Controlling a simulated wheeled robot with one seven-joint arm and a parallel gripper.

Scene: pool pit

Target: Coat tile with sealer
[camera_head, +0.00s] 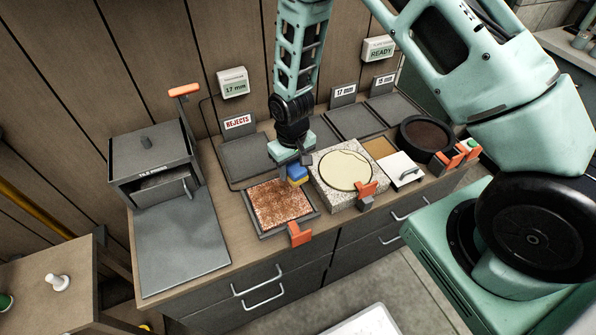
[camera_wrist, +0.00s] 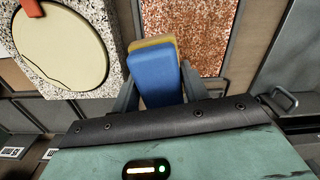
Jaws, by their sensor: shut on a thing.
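My gripper (camera_head: 293,172) is shut on a blue and yellow block (camera_head: 297,173), which looks like a sponge or applicator. In the wrist view the block (camera_wrist: 157,75) sits between the two fingers, blue side nearest the camera. A mottled rust-red and white tile (camera_head: 281,204) lies in a dark tray with an orange clamp (camera_head: 300,235). The block is over the tile's upper right edge; I cannot tell whether it touches. The tile also shows in the wrist view (camera_wrist: 190,30). A speckled stone block (camera_head: 330,192) with a round cream disc (camera_head: 346,171) stands right of the tile.
Behind are a REJECTS pad (camera_head: 247,158) and two labelled pads. A round dark bowl (camera_head: 425,138) and a white-lidded box (camera_head: 402,170) stand right.

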